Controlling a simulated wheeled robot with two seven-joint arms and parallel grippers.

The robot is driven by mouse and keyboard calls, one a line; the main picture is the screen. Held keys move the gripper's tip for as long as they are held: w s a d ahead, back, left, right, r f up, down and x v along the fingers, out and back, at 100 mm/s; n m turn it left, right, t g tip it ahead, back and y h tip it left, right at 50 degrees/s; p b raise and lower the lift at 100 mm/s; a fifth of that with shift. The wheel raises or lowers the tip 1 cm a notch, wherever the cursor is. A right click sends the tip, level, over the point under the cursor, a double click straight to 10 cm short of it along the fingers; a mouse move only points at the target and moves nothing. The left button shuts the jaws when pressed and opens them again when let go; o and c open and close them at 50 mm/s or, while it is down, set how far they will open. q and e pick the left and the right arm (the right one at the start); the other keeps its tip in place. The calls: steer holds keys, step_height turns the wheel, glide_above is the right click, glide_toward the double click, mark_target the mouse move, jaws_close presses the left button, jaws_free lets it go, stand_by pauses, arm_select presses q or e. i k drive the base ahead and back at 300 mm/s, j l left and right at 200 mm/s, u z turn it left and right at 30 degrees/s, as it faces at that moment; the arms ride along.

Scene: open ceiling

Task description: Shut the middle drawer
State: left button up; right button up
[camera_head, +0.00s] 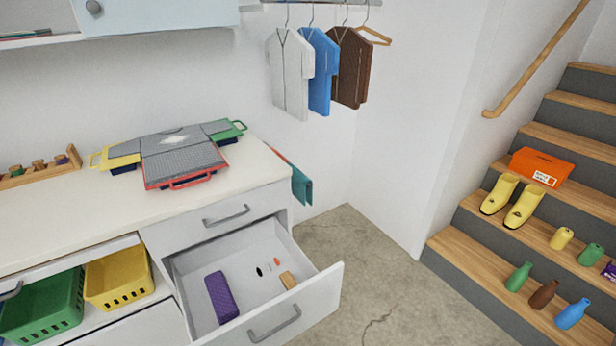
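The middle drawer (328,292) of the white cabinet is pulled well out, and its grey bar handle (274,324) is on the front panel. Inside lie a purple box (221,297), a small tan block (288,280) and a few small dark, white and red items. The drawer above it (226,213) is closed, with its own grey handle. What lies below the open drawer is mostly hidden. Neither my left nor my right gripper shows in the head view.
The countertop (60,220) holds grey, red, yellow and green cases (182,158) and a wooden rack. Green (45,308) and yellow (118,280) baskets stand on the left shelf. Concrete floor (385,262) lies clear right of the drawer, before stairs (470,265) with bottles and shoes.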

mark_target(271, 314)
steer(key=l+u, duration=0.35)
steer(key=l, duration=0.3)
steer(key=k+l+u, duration=0.1)
steer(key=l+u, duration=0.3)
steer(key=l, duration=0.2)
